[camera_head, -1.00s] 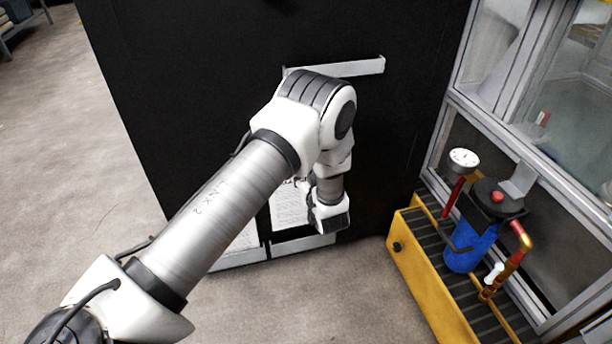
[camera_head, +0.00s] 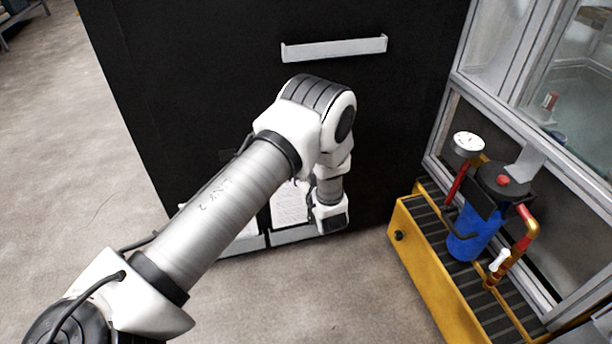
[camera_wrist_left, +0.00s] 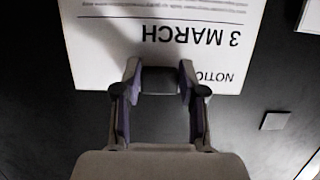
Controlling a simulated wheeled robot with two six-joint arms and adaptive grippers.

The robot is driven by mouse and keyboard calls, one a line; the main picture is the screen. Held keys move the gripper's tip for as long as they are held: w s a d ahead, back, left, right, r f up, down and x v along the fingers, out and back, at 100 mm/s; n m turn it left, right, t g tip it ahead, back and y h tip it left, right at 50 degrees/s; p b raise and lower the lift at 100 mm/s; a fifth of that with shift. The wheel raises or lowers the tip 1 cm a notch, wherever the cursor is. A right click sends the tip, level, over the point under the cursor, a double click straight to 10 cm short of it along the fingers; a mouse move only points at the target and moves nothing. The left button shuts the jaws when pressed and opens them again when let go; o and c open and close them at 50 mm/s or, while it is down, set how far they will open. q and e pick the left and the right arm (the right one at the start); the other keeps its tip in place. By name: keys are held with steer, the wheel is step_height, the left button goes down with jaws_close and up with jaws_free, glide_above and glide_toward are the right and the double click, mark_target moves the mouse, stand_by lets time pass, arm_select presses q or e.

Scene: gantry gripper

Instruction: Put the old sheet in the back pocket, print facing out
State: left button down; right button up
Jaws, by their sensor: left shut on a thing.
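In the left wrist view a white printed sheet (camera_wrist_left: 160,50) reads "3 MARCH" and part of "NOTIC…", upside down in the picture. Low on the black panel, a printed sheet (camera_head: 290,204) stands behind a silver pocket lip (camera_head: 302,233). A second lip (camera_head: 238,246) is to its left, mostly behind my arm. I cannot tell which pocket is the back one. My right gripper is out of view.
A silver ledge (camera_head: 335,48) is fixed higher on the black panel (camera_head: 210,60). At right a yellow stand (camera_head: 425,262) carries a blue filter housing (camera_head: 473,235), a gauge (camera_head: 468,143) and pipes, beside a glazed metal frame (camera_head: 530,150).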

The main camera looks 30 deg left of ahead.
arm_select(q)
steer(key=shift+p, duration=0.5)
stand_by(0.9)
step_height(320, 180, down, 8)
steer(key=b, duration=0.5)
stand_by(2.6)
steer(key=c, duration=0.6)
jaws_free()
steer(key=v, duration=1.2)
